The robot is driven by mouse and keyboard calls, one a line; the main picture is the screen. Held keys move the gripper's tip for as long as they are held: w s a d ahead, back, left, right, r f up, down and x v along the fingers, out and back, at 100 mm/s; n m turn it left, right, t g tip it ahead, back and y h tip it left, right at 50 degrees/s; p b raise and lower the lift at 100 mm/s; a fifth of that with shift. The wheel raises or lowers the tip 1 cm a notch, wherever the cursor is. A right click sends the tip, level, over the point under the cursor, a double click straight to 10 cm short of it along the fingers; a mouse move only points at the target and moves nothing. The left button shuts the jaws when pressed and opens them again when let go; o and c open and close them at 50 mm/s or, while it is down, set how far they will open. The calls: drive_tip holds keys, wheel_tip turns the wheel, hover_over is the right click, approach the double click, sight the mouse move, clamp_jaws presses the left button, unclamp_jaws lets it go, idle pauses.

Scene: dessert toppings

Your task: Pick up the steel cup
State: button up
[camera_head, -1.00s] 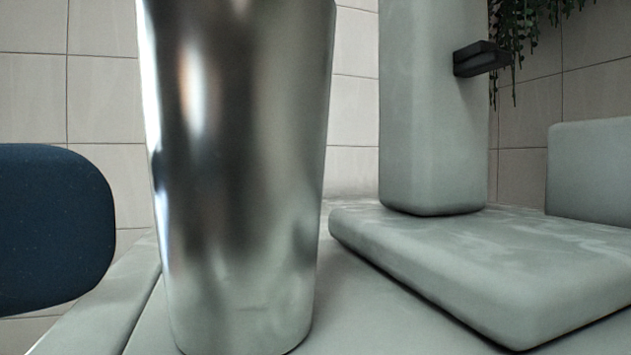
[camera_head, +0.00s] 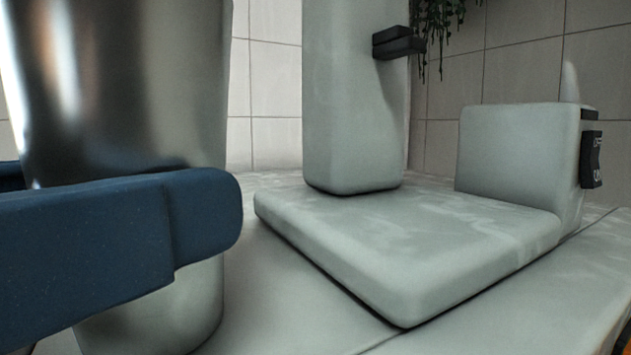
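The steel cup (camera_head: 125,95) is a tall, shiny, tapered metal cup standing upright at the left, cut off by the top of the view. My gripper (camera_head: 205,215) shows as dark blue fingers at the left. One finger crosses in front of the lower half of the cup, and its blunt tip reaches the cup's right edge. A small blue piece shows at the left edge, beside the cup. The other fingertip is hidden, so I cannot tell whether the fingers press on the cup.
A pale grey-green machine with a broad base (camera_head: 400,240), an upright column (camera_head: 352,100) and a rear block (camera_head: 515,150) stands right of the cup. A dark lever (camera_head: 398,43) juts from the column. Tiled wall is behind, with a hanging plant (camera_head: 440,25). Bare counter (camera_head: 290,290) lies between cup and base.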

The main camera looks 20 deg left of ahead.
drive_tip(key=c, duration=1)
drive_tip(key=shift+r+p, duration=2.15)
drive_tip(key=shift+r, duration=2.9)
drive_tip(key=shift+c, duration=0.2)
